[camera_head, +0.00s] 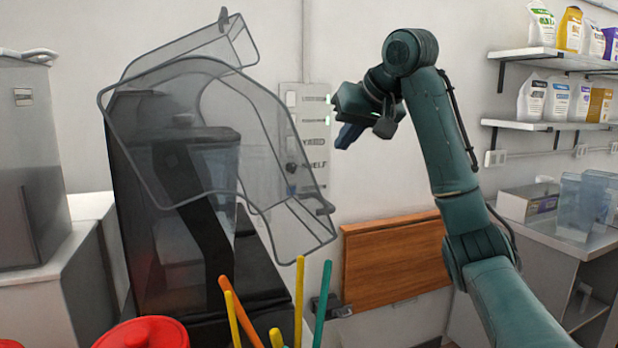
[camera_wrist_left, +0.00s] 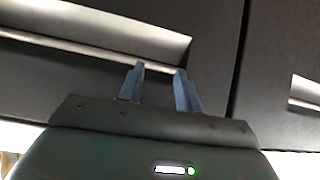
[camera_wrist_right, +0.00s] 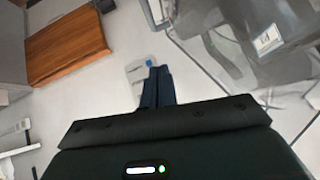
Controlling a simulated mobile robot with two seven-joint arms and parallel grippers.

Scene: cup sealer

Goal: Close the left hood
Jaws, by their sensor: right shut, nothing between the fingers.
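The cup sealer (camera_head: 130,190) is a dark machine at the left in the head view. A clear hood with a grey frame (camera_head: 265,130) sits raised and tilted over it, and a second clear framed panel (camera_head: 225,45) rises behind. Which of them is the left hood I cannot tell. Clear panels also show at the upper right of the right wrist view (camera_wrist_right: 225,40). My right gripper (camera_head: 347,136) is shut and empty, to the right of the hood and apart from it. My left gripper (camera_wrist_left: 158,72) is open and empty before a dark cabinet front; it is outside the head view.
A wooden board (camera_head: 390,262) is against the wall below my right arm. Colored straws (camera_head: 299,300) and a red lid (camera_head: 145,333) stand in front of the sealer. Shelves with bags (camera_head: 550,125) and a counter (camera_head: 560,235) are at the right.

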